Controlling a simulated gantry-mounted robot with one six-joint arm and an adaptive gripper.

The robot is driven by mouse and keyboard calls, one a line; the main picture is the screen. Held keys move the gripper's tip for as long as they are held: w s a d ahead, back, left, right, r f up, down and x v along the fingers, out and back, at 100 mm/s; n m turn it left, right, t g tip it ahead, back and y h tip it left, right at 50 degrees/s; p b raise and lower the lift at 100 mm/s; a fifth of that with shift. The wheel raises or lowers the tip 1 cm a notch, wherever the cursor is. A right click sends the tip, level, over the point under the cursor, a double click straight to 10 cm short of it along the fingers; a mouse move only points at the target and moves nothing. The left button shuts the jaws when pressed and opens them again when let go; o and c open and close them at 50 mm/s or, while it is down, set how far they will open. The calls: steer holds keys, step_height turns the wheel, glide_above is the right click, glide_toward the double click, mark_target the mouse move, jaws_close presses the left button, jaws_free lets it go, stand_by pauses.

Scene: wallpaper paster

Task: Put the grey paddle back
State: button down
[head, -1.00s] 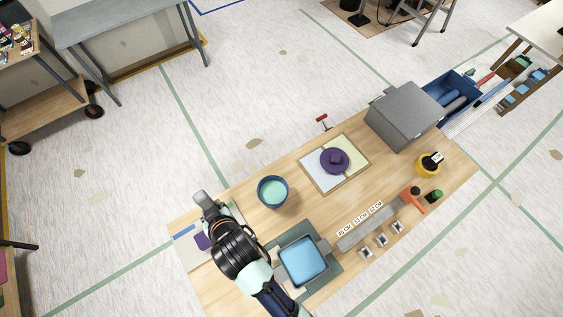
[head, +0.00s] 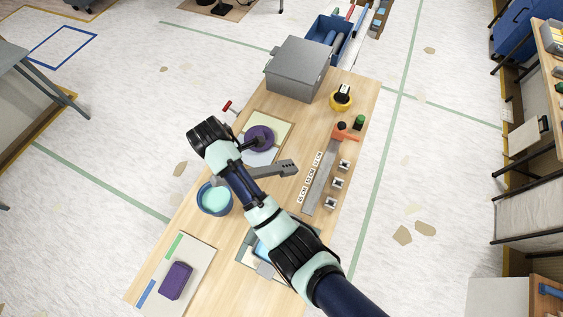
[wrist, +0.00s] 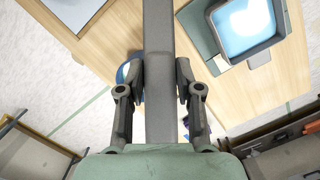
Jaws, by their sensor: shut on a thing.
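The grey paddle (head: 275,170) shows as a flat grey bar to the right of my forearm in the head view, with small holes near its free end. Its other end is hidden behind my arm. In the wrist view the paddle (wrist: 159,60) runs lengthwise between the fingers of my gripper (wrist: 158,78), which is shut on it. It is held above the table, near the bowl and the board with the purple round piece. My fingertips are hidden in the head view.
The wooden table holds a teal-filled bowl (head: 214,198), a purple round piece (head: 259,138) on a board, a grey box (head: 298,70) and a yellow-based item (head: 341,97). A purple block (head: 176,280) lies on a mat. A blue-filled tray (wrist: 246,25) is partly covered in the head view.

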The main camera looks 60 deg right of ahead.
mark_target(291, 178)
steer(key=s+d+f+n+h+b, duration=0.1)
steer(key=d, duration=0.1)
steer(key=s+d+f+n+h+b, duration=0.1)
steer(key=s+d+n, duration=0.1)
steer(key=d, duration=0.1)
steer(key=s+d+f+n+h+b, duration=0.1)
steer(key=d+f+h, duration=0.1)
steer(key=shift+s+d+f, duration=0.1)
steer(key=shift+s+d, duration=0.1)
steer(key=shift+d, duration=0.15)
steer(key=s+d+n+h, duration=0.1)
steer(key=s+d, duration=0.1)
steer(key=s+d+f+n+h+b, duration=0.1)
steer(key=s+d, duration=0.1)
steer(key=d, duration=0.1)
steer(key=s+d+n+t+h+b, duration=0.1)
steer(key=s+d, duration=0.1)
steer(key=d, duration=0.1)
steer(key=shift+d+f+h, duration=0.1)
steer(key=shift+f+h, duration=0.1)
steer(key=shift+h, duration=0.1)
steer(key=shift+s+r+n, duration=0.1)
steer(key=shift+n, duration=0.2)
step_height(291, 178, down, 20)
steer(key=b, duration=0.4)
steer(key=shift+r, duration=0.1)
steer(key=c, duration=0.8)
jaws_free()
steer(key=shift+o, duration=0.2)
